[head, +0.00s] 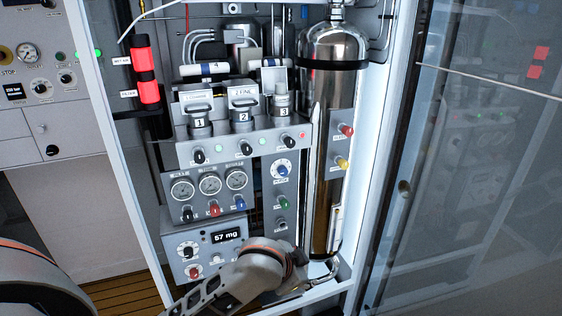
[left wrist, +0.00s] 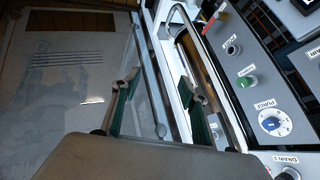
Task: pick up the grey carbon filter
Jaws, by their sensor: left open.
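No part carries a readable carbon label. A small grey cylinder (head: 282,98) stands upright in the slot marked 3 and may be the grey carbon filter. Its lower end is hidden in the housing. Beside it, slots 1 and 2 have grey housings with handled caps (head: 243,97). My left gripper (head: 304,284) is low in the cabinet, by the foot of the steel tank, well below the filter row. In the left wrist view, its two green-padded fingers (left wrist: 160,88) are spread with nothing between them. My right gripper is in neither view.
The tall steel tank (head: 334,130) stands right of the filters. Gauges (head: 210,184) and knobs crowd the panel below. A glass door (head: 470,170) stands open at right. Red cylinders (head: 146,70) hang at left. The white cabinet frame (head: 385,150) borders the space.

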